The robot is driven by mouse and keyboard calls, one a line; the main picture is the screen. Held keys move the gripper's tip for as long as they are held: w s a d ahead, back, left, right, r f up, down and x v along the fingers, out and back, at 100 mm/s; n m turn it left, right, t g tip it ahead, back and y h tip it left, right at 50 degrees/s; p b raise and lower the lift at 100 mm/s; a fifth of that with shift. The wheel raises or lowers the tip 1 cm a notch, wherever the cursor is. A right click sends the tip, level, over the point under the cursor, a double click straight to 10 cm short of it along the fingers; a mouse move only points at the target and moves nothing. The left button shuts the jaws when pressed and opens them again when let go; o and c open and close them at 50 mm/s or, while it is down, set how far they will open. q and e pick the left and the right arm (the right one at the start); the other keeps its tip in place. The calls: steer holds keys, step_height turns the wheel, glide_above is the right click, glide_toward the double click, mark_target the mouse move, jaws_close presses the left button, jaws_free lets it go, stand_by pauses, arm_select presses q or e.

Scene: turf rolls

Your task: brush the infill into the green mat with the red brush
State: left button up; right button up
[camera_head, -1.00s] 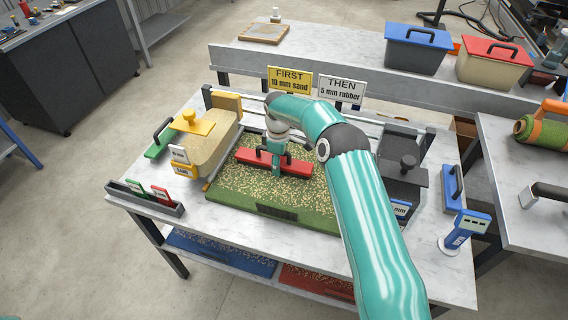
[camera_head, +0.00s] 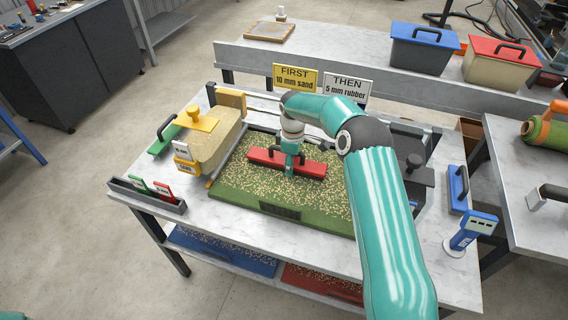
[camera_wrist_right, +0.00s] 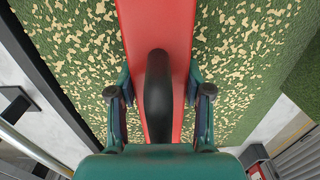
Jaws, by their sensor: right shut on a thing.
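The red brush (camera_head: 310,168) lies across the green mat (camera_head: 230,196). My right gripper (camera_head: 289,165) is shut on its black handle from above. In the right wrist view, the fingers of the gripper (camera_wrist_right: 160,98) stand on both sides of the dark handle (camera_wrist_right: 158,75), over the red brush (camera_wrist_right: 155,20). Pale infill (camera_head: 270,190) is scattered in specks over the mat; green shows between the specks in the right wrist view (camera_wrist_right: 245,60). My right arm hides the mat's right part. My left gripper is in neither view.
A yellow-lidded sand box (camera_head: 215,145) stands left of the mat, a dark box (camera_head: 412,172) right of it. A green brush (camera_head: 163,136) lies far left and a blue one (camera_head: 457,188) right. Signs (camera_head: 296,78) stand behind. A small label tray (camera_head: 145,197) sits front left.

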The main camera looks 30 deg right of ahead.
mark_target(328, 178)
steer(key=s+d, duration=0.2)
steer(key=s+d+b, duration=0.1)
steer(key=s+d, duration=0.1)
steer(key=shift+s, duration=0.35)
steer(key=shift+s+d+b, duration=0.75)
steer(key=shift+s+d, duration=1.05)
steer(key=shift+s, duration=0.3)
steer(key=shift+w+a+p, duration=0.3)
steer(key=shift+w+a, duration=0.75)
steer(key=shift+w, duration=0.2)
steer(key=shift+s+d, duration=0.1)
steer(key=shift+s+d+b, duration=0.3)
steer(key=shift+s+d, duration=0.65)
steer(key=shift+s, duration=0.2)
